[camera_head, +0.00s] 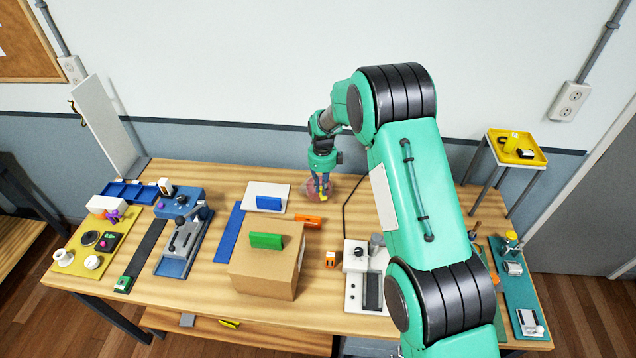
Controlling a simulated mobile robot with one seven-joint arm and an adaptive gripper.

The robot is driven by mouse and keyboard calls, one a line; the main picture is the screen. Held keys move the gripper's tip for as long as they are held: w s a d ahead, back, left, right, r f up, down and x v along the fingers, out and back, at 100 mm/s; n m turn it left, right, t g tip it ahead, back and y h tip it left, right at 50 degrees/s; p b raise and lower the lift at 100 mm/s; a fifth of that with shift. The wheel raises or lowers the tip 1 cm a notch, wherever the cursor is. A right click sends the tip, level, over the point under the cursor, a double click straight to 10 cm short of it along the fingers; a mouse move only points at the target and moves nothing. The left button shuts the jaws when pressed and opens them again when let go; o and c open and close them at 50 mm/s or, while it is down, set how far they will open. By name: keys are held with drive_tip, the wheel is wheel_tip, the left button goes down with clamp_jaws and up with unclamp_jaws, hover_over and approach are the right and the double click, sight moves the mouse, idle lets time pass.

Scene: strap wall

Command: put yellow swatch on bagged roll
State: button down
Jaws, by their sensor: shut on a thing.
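My gripper (320,184) points down near the back middle of the table. Its jaws are shut on a small yellow piece (322,197), which looks like the yellow swatch. A rounded pinkish, see-through thing (311,187), seemingly the bagged roll, is right around and behind the fingertips. The fingers partly hide it. I cannot tell whether the swatch touches the roll or is just above it.
A white sheet with a blue block (269,203) lies to the left. An orange block (307,221) is in front, and a cardboard box (265,274) with a green block stands nearer. A dark cable (345,210) runs just right of the gripper.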

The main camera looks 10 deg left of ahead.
drive_tip(key=shift+w+a+f, duration=0.1)
drive_tip(key=shift+w+a, duration=0.25)
drive_tip(key=shift+w, duration=0.7)
drive_tip(key=shift+w+a+f, duration=0.15)
drive_tip(key=shift+w+a, duration=0.25)
drive_tip(key=shift+w, duration=0.6)
drive_tip(key=shift+w+a+f, duration=0.1)
drive_tip(key=shift+w+a, duration=0.25)
drive_tip(key=shift+w, duration=0.7)
drive_tip(key=shift+f+p, duration=0.35)
drive_tip(key=shift+f, duration=1.35)
drive_tip(key=shift+f, duration=0.1)
drive_tip(key=c, duration=1.7)
unclamp_jaws()
wheel_tip(320, 180, up, 12)
drive_tip(key=shift+r+b, duration=0.1)
drive_tip(key=shift+b, duration=0.2)
